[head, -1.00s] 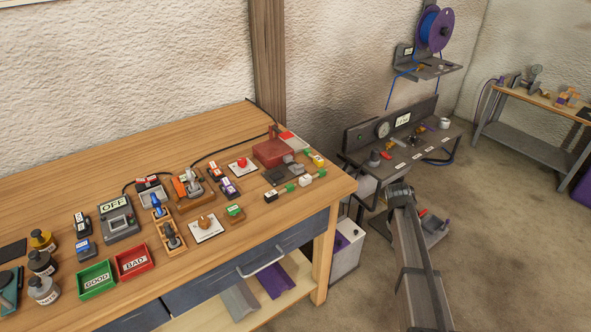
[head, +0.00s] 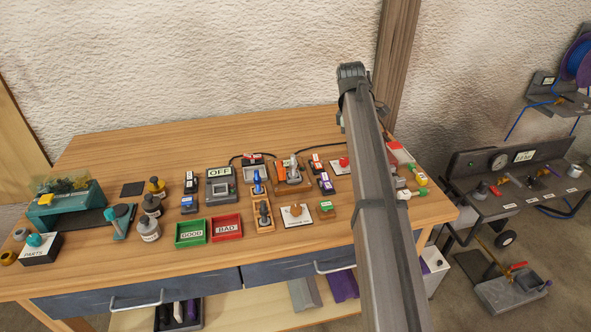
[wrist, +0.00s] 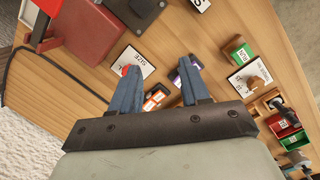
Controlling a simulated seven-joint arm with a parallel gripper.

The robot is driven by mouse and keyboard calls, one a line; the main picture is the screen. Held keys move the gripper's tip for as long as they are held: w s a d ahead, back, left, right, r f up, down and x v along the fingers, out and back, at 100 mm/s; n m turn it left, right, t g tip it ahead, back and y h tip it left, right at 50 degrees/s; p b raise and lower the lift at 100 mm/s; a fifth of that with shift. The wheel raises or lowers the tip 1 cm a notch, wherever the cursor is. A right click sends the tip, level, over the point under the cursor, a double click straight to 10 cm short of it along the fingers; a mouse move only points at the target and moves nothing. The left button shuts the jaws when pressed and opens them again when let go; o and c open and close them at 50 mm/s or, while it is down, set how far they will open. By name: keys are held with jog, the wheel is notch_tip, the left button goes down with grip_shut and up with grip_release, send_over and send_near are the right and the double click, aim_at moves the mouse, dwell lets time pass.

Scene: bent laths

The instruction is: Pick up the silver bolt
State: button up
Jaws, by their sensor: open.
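I cannot make out a silver bolt for certain in either view. In the wrist view my gripper (wrist: 158,66) shows two blue-grey fingers spread apart, with nothing held between them. It is above the right part of the wooden workbench (head: 150,135), over small labelled blocks and a white plate with a red button (wrist: 131,63). In the head view my arm crosses the bench's right part and hides some things there; the gripper itself cannot be made out.
A green tray marked GOOD (head: 191,233) and a red tray marked BAD (head: 226,228) stand near the front edge. A PARTS box (head: 40,248) and bottles (head: 149,229) are on the left. A grey bench (head: 510,175) stands at right. The bench's back strip is largely clear.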

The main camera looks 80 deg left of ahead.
aim_at(293, 156)
jog(key=s+a+r+n+g, duration=0.1)
jog(key=s+a+r+n, duration=0.25)
jog(key=s, duration=0.55)
jog(key=s+a+r+n+g, duration=0.15)
jog(key=s+n, duration=0.25)
jog(key=s, duration=0.5)
jog(key=shift+t, duration=0.35)
jog(key=f, duration=1.3)
jog(key=shift+w+d+f, duration=0.1)
jog(key=shift+w+f, duration=0.1)
jog(key=shift+w, duration=0.15)
jog(key=shift+c, duration=0.4)
grip_shut()
